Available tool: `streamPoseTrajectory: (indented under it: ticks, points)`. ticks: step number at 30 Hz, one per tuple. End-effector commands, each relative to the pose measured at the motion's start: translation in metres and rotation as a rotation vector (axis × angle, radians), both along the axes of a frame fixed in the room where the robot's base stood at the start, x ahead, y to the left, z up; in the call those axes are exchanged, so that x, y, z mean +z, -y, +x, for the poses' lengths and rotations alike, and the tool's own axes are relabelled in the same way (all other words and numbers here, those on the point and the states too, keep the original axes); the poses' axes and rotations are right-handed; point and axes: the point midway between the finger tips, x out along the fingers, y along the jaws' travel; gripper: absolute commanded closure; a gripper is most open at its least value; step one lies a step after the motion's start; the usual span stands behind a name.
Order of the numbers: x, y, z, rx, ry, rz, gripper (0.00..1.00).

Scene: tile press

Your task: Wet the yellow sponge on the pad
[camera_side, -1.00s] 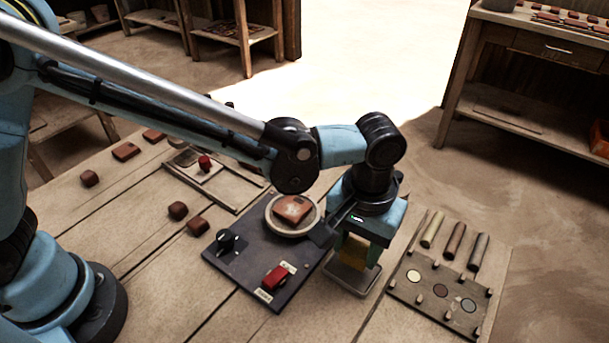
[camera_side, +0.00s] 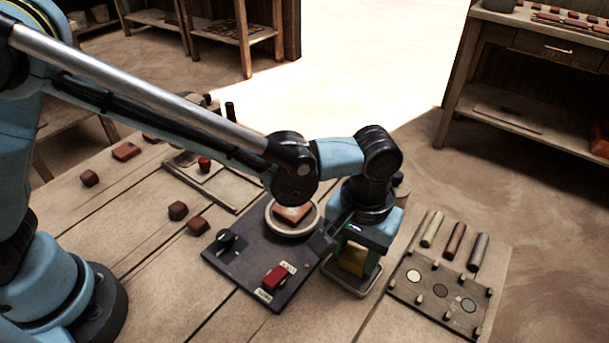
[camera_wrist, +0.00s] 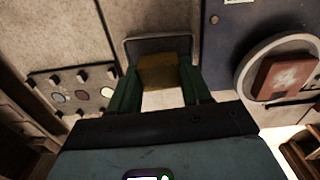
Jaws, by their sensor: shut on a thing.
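The yellow sponge (camera_side: 354,259) is a small upright block held between the green fingers of my gripper (camera_side: 357,262). In the wrist view the sponge (camera_wrist: 158,72) sits between the two fingertips of my gripper (camera_wrist: 158,85), which is shut on it. The pad (camera_side: 372,284) is a grey-rimmed square tray at the right of the dark press plate. Its rim also shows in the wrist view (camera_wrist: 150,42), just beyond the sponge. The sponge is low over the pad, its lower end at or near the pad's surface; I cannot tell if they touch. The fingers and sponge hide most of the pad.
The dark press plate (camera_side: 235,265) has a round holder (camera_side: 270,222) with a reddish tile (camera_side: 291,214), a red switch (camera_side: 274,277) and a black knob (camera_side: 228,240). A pegged board (camera_side: 438,300) with coloured discs and several sticks lies right. Loose brown blocks lie left.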

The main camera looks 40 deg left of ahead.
Motion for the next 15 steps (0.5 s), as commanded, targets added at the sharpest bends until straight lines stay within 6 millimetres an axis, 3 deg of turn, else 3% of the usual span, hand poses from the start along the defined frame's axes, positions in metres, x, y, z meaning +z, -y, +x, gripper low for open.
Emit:
streamPoseTrajectory:
  ticks: [15]
  points:
    - [-0.0049,0.0001,0.0001,0.0,0.0,0.0,0.77]
